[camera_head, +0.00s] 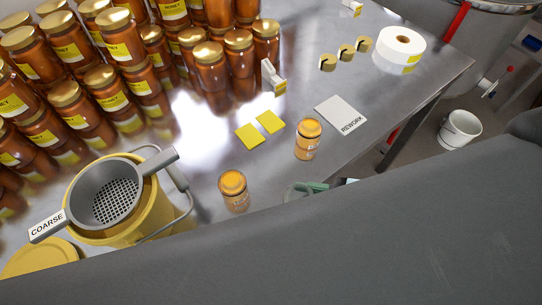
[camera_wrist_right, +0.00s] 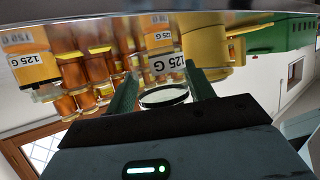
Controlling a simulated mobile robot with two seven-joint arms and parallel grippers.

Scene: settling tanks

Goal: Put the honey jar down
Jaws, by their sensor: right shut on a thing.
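My right gripper (camera_wrist_right: 163,92) has its two dark green fingers on either side of a clear glass vessel with a round rim (camera_wrist_right: 163,97). In the head view the vessel (camera_head: 292,193) and one green finger show just past my grey arm, which hides the rest. It looks clear, not amber; I cannot tell whether it is the honey jar or whether it touches the table. My left gripper is not in view.
A yellow bucket (camera_head: 125,228) with a coarse strainer (camera_head: 108,200) stands at left. Many stacked honey jars (camera_head: 130,75) fill the back left. Yellow cards (camera_head: 250,137), a REWORK card (camera_head: 341,115) and a white roll (camera_head: 401,43) lie on the table. Bare steel shows between the small jars.

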